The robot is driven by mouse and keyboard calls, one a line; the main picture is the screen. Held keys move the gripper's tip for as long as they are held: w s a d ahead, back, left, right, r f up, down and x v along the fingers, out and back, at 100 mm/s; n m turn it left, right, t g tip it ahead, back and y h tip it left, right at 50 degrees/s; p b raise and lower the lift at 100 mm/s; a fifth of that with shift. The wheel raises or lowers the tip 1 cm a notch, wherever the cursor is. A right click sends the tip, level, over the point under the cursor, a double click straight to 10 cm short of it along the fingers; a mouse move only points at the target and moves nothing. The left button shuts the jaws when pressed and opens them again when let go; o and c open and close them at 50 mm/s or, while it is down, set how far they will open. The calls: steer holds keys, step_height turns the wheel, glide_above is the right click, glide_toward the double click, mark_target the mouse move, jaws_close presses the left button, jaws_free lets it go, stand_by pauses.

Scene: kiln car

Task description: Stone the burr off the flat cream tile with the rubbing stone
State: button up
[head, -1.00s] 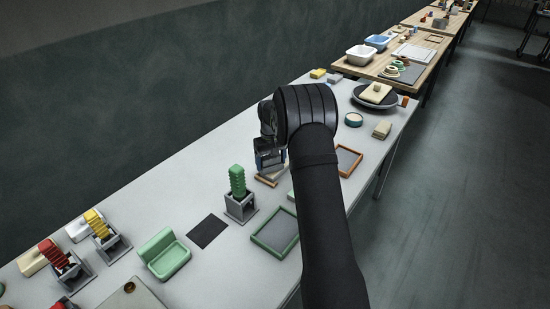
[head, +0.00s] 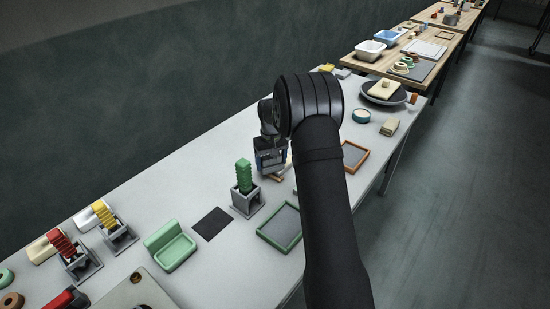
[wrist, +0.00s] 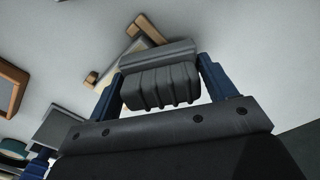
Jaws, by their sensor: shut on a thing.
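My gripper (wrist: 160,85) is shut on a dark grey ribbed block (wrist: 160,83) with a flat grey plate along one side, apparently the rubbing stone. The blue fingers clasp its two ends. In the head view my gripper (head: 270,158) is over the middle of the grey table, mostly behind my arm, and the block cannot be made out. A flat cream slab (head: 377,91) with a small raised piece on it, perhaps the tile, lies on a dark round plate (head: 398,101) at the table's far end. A burr is too small to see.
A wooden piece (wrist: 150,28) lies on the table below my gripper. A green ribbed block stands in a grey holder (head: 247,204) close by on the left. Wood-framed (head: 364,162) and green-framed (head: 289,244) trays and a cream block (head: 390,127) lie along the right edge.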

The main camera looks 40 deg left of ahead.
steer(key=shift+s, duration=1)
steer(key=shift+w, duration=2.35)
steer(key=shift+w, duration=0.1)
steer(key=shift+w, duration=2.2)
steer(key=shift+w, duration=2.25)
